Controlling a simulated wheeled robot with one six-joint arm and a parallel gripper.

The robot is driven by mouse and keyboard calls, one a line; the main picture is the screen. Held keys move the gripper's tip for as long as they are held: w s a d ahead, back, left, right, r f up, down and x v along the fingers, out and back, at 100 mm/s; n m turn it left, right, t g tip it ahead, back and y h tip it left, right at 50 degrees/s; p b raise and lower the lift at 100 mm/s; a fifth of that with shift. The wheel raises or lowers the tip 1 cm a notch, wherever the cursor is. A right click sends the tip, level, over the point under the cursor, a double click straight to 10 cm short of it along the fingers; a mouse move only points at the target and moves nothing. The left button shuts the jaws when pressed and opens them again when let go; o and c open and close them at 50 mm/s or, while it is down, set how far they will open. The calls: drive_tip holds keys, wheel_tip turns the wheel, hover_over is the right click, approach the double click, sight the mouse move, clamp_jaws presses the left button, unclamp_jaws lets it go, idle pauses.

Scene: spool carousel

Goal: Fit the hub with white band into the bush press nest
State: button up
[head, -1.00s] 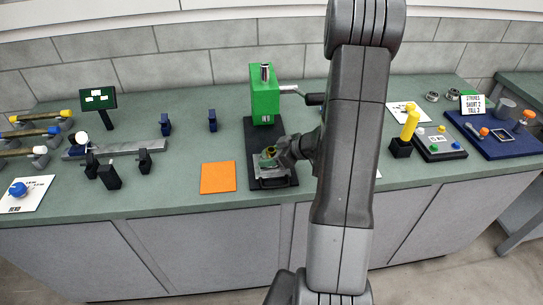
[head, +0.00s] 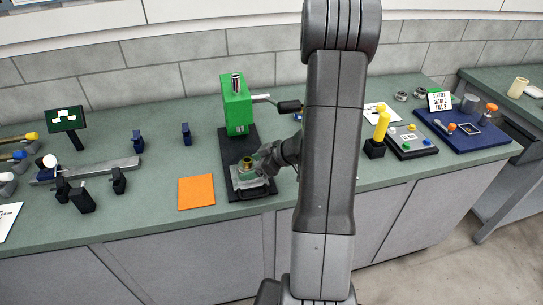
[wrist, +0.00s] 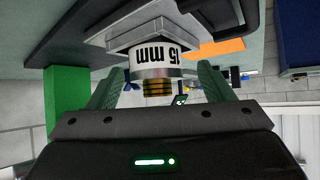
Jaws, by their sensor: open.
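The bush press stands on the bench, with a green head (head: 237,108) and a black base (head: 227,150). A grey nest block (head: 240,181) sits at the front of the base. The hub with white band (wrist: 157,58), lettered "15 mm", stands upright at the nest; its brass end (wrist: 158,88) points up, away from the block. The brass also shows in the head view (head: 247,163). How deep the hub sits is hidden. My gripper (head: 262,160) is just right of it. In the wrist view, the open green fingers (wrist: 158,92) flank the brass end with gaps on both sides.
The press lever (head: 288,106) reaches right from the green head, above my wrist. An orange mat (head: 196,191) lies left of the base. Black stands (head: 82,200) are further left; a yellow peg holder (head: 376,148) and blue tray (head: 466,130) are right.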

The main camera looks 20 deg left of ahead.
drive_tip(key=p+v, duration=0.1)
drive_tip(key=v, duration=0.9)
drive_tip(key=shift+w, duration=0.15)
drive_tip(key=shift+a, duration=0.3)
drive_tip(key=b+x, duration=0.1)
drive_tip(key=x, duration=1)
drive_tip(key=shift+a+f, duration=0.25)
drive_tip(key=shift+f, duration=0.15)
drive_tip(key=shift+d+f, duration=0.1)
drive_tip(key=shift+d, duration=0.05)
